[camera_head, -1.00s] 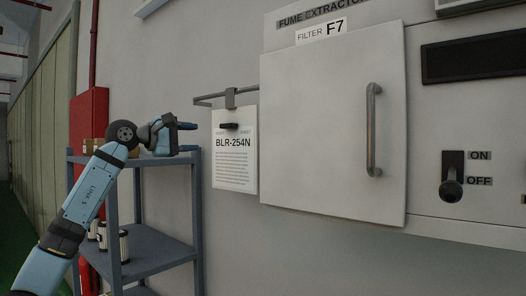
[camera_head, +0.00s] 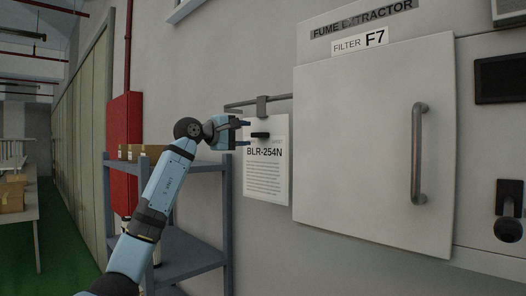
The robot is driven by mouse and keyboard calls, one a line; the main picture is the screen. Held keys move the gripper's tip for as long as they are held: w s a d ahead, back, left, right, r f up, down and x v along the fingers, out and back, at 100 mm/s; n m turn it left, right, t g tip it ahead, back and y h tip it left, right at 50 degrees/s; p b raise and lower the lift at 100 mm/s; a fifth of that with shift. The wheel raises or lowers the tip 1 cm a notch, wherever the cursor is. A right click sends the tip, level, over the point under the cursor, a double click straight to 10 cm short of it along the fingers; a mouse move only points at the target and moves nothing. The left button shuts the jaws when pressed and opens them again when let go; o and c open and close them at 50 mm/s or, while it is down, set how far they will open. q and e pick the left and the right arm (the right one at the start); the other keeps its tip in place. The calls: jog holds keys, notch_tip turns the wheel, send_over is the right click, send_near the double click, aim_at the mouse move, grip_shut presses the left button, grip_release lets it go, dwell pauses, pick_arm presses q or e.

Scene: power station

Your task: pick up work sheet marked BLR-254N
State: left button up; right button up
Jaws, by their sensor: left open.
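The white work sheet marked BLR-254N (camera_head: 264,180) hangs upright on the grey wall, from a clip on a thin metal rail (camera_head: 262,104). Nothing is between the fingers that I can see. My right gripper is not in view.
The fume extractor cabinet door (camera_head: 360,150) with its handle (camera_head: 418,154) is right of the sheet. A blue-grey shelf rack (camera_head: 190,258) with boxes (camera_head: 138,152) stands behind my left arm. A red cabinet (camera_head: 122,120) and a table (camera_head: 22,205) are further left.

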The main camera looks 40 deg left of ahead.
aim_at(255, 134)
pick_arm(q)
jog(key=p+x, duration=0.1)
jog(key=x, duration=0.3)
jog(key=shift+w+d+f, duration=0.15)
jog(key=shift+f, duration=0.05)
jog(key=shift+s, duration=0.2)
jog(key=shift+c, duration=1.3)
grip_shut()
jog(key=shift+r, duration=0.1)
